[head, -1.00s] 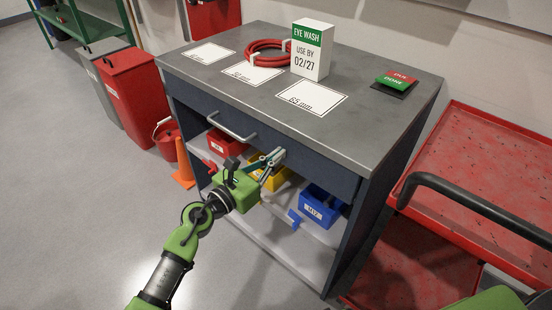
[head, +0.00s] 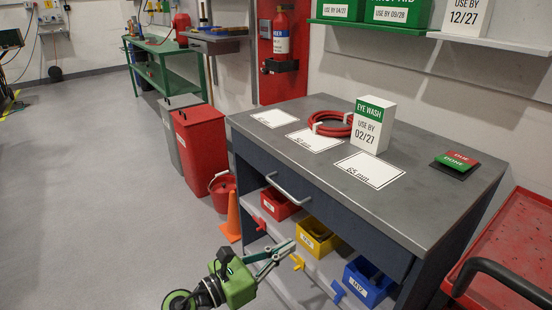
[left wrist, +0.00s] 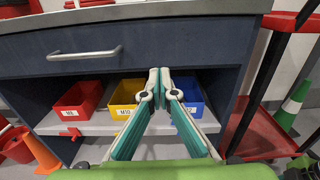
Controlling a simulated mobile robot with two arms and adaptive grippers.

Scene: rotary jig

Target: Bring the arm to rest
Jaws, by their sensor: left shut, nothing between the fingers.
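My left gripper (head: 284,252) is at the bottom middle of the head view, in front of the workbench's open lower shelf. Its green and grey fingers are shut with nothing between them. It also shows in the left wrist view (left wrist: 159,75), fingertips together, in front of the yellow bin (left wrist: 124,97) and the blue bin (left wrist: 188,98). It seems to touch nothing. My right gripper is in neither current view.
The workbench (head: 270,142) has a drawer handle (head: 288,189) above the shelf of bins. On top are an eye wash box (head: 372,126) and a red hose coil (head: 330,124). A red cart (head: 510,240) stands right. An orange cone (head: 231,218) stands left. Open floor lies left.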

